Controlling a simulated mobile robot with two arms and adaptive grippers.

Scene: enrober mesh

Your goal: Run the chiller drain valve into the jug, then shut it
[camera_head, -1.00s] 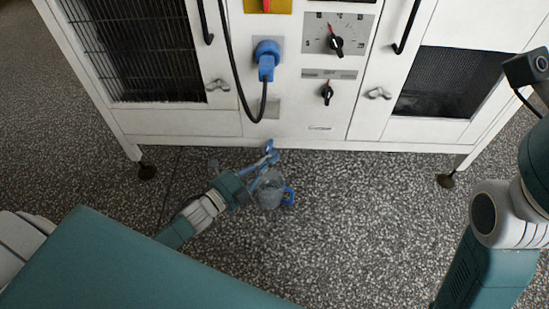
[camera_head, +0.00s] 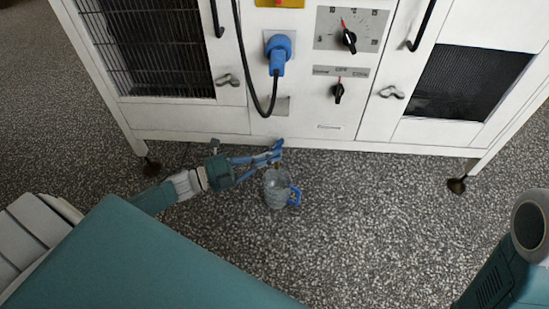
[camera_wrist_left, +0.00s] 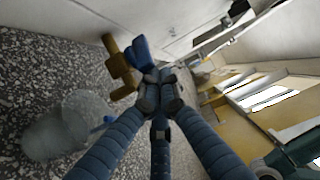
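The drain valve shows in the left wrist view as a brass body (camera_wrist_left: 122,68) with a blue lever (camera_wrist_left: 143,52), just below the chiller's bottom edge. The chiller (camera_head: 230,122) is a white cabinet on short feet. My left gripper (camera_head: 266,158) is at the valve; in the left wrist view its fingertips (camera_wrist_left: 160,90) come together at the blue lever. The clear jug (camera_head: 276,190) with a blue handle stands upright on the floor just below the gripper; it also shows in the left wrist view (camera_wrist_left: 62,128). Whether liquid runs or stands in it I cannot tell. My right gripper is out of view.
The chiller front carries a blue plug (camera_head: 277,50) with a hanging black cable, a temperature dial (camera_head: 349,38) and a lower knob (camera_head: 338,90). Its feet (camera_head: 456,185) stand on the speckled floor. The floor (camera_head: 370,230) right of the jug is clear.

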